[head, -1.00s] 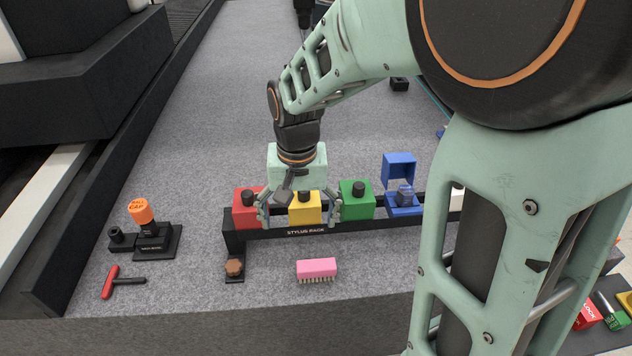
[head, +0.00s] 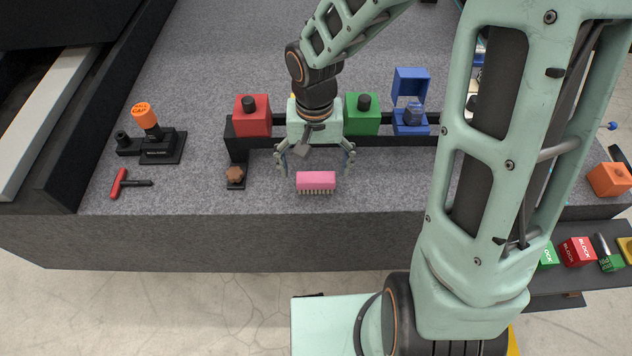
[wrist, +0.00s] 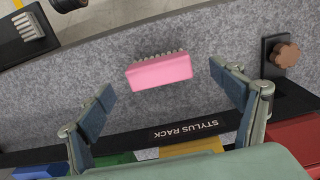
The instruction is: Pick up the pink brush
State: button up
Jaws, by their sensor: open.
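The pink brush (head: 316,181) lies on the grey granite bed near its front edge, with its pale bristles facing the front. My gripper (head: 316,166) is open and empty, just behind the brush and above it, with its fingers spread wider than the brush. In the wrist view the brush (wrist: 160,72) shows ahead of and between the two open fingertips (wrist: 166,92), apart from both.
Behind the gripper stands the stylus rack (head: 270,142) with a red block (head: 252,116), a green block (head: 362,114) and a blue holder (head: 410,102). A brown knob (head: 235,174) sits left of the brush. A red-handled tool (head: 120,183) lies farther left.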

aim_at(316, 176)
jog(key=f, duration=0.2)
jog(key=f+b, duration=0.1)
jog(key=f, duration=0.1)
jog(key=shift+w+d+f, duration=0.1)
jog(key=shift+w+f, duration=0.1)
jog(key=shift+f, duration=0.15)
jog(key=c, duration=1.3)
